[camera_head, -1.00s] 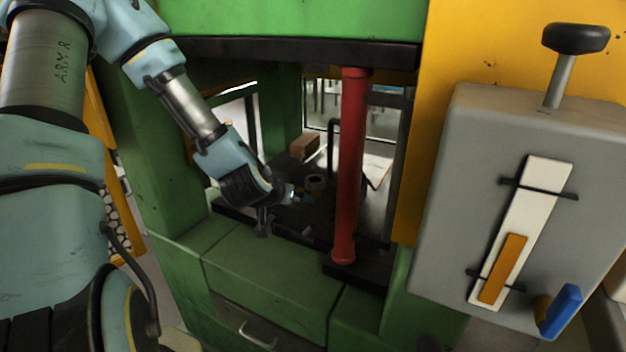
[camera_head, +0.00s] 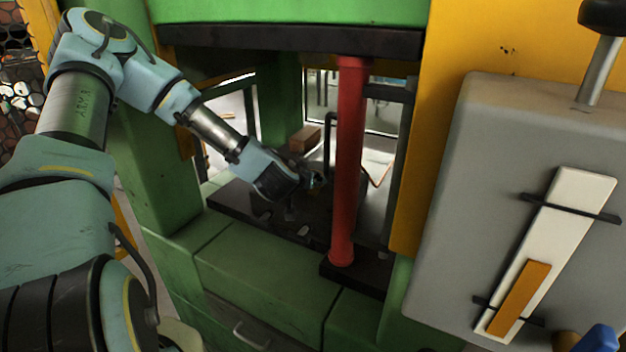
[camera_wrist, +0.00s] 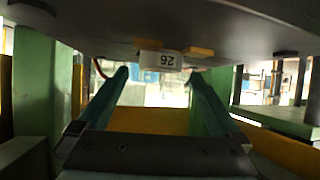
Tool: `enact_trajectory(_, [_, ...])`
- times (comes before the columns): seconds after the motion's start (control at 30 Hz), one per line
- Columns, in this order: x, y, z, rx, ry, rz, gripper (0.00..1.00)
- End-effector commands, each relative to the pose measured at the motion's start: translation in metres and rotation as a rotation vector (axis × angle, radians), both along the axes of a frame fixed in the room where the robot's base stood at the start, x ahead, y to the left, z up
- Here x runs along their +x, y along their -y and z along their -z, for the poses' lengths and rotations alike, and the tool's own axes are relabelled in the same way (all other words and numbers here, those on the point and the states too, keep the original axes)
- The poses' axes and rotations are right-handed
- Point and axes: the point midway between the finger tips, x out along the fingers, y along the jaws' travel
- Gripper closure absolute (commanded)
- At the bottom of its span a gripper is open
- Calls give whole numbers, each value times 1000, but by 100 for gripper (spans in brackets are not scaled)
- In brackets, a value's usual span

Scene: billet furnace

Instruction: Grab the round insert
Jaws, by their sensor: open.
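A small pale block marked 26 (camera_wrist: 160,60) shows upside down in the wrist view, against the dark plate (camera_wrist: 90,33). It appears to be the round insert, though its round shape is not clear from this side. It lies ahead of my gripper (camera_wrist: 156,78), between the lines of the two teal fingers. The fingers are spread, with nothing held between them. In the head view my gripper (camera_head: 314,180) is low over the dark press bed (camera_head: 232,198), left of the red column. There the insert is not visible, seemingly hidden behind my wrist.
A red column (camera_head: 348,165) stands close to the right of my gripper. A brown brick (camera_head: 304,140) lies behind on the bed. Small pieces (camera_head: 303,230) lie at the front. The black-edged green press top (camera_head: 290,45) hangs above. A grey control box (camera_head: 500,180) is at right.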

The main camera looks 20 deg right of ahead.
Motion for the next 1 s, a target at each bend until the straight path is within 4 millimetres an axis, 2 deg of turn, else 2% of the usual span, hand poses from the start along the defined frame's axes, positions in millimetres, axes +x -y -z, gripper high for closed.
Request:
enact_trajectory(0.2, [19, 15, 12, -1, -2, -1, 0])
enact_trajectory(0.53, [23, 18, 14, 0, 0, 0, 0])
enact_trajectory(1.0, [23, 18, 15, 1, 0, -1, 53])
